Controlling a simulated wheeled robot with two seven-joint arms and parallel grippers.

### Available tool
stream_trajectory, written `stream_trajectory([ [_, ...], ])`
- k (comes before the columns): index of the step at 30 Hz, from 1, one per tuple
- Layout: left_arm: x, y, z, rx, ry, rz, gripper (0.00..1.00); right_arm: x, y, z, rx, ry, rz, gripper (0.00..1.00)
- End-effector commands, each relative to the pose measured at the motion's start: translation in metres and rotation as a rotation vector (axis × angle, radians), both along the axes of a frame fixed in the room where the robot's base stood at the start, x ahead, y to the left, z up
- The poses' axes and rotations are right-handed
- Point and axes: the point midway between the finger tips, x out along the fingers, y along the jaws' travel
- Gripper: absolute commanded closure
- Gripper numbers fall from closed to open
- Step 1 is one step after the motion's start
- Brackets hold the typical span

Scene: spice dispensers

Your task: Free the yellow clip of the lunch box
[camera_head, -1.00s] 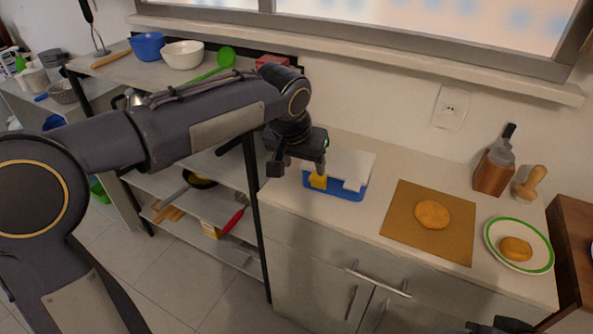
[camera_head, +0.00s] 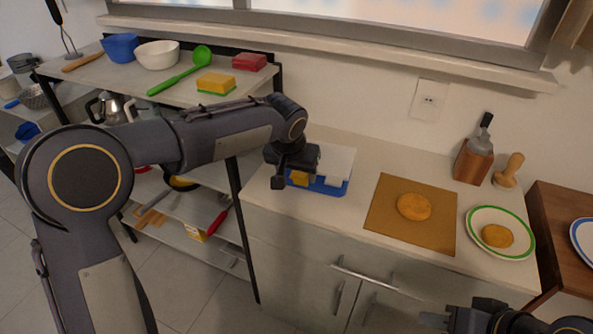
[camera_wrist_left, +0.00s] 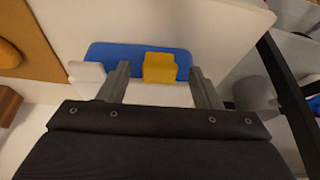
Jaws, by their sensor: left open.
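The lunch box (camera_head: 327,187) stands on the counter, with a blue body and a white lid (camera_head: 338,160). Its yellow clip (camera_head: 300,178) is on the front side at the left, partly hidden by my gripper in the head view. A white clip (camera_head: 333,182) is to its right. My left gripper (camera_head: 292,182) is open at the front of the box. In the left wrist view the yellow clip (camera_wrist_left: 160,68) lies between the two open fingers (camera_wrist_left: 160,88), with a gap on each side. My right gripper (camera_head: 434,319) is low at the bottom edge, apart from the box; its fingers look spread.
A brown board (camera_head: 390,226) with a round patty (camera_head: 414,206) lies right of the box. A shelf (camera_head: 130,75) stands left of the counter.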

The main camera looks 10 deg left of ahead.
Motion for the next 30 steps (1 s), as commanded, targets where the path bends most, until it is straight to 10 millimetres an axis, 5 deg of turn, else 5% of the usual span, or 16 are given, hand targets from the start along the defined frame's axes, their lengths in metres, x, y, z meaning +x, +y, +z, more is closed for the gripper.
stream_trajectory([
  [2, 0.000, 0.000, 0.000, 0.000, 0.000, 0.000, 0.42, 0.000, 0.000, 0.000, 0.000, 0.000, 0.000, 0.64],
  [13, 0.000, 0.000, 0.000, 0.000, 0.000, -0.001, 0.87, 0.000, 0.000, 0.000, 0.000, 0.000, 0.000, 0.64],
  [23, -0.004, 0.001, -0.007, -0.011, -0.050, -0.002, 0.87, 0.000, 0.000, -0.025, 0.000, 0.000, 0.000, 0.64],
  [30, -0.013, 0.003, -0.019, -0.041, -0.180, -0.002, 0.87, 0.000, 0.000, -0.082, 0.000, 0.000, 0.000, 0.64],
])
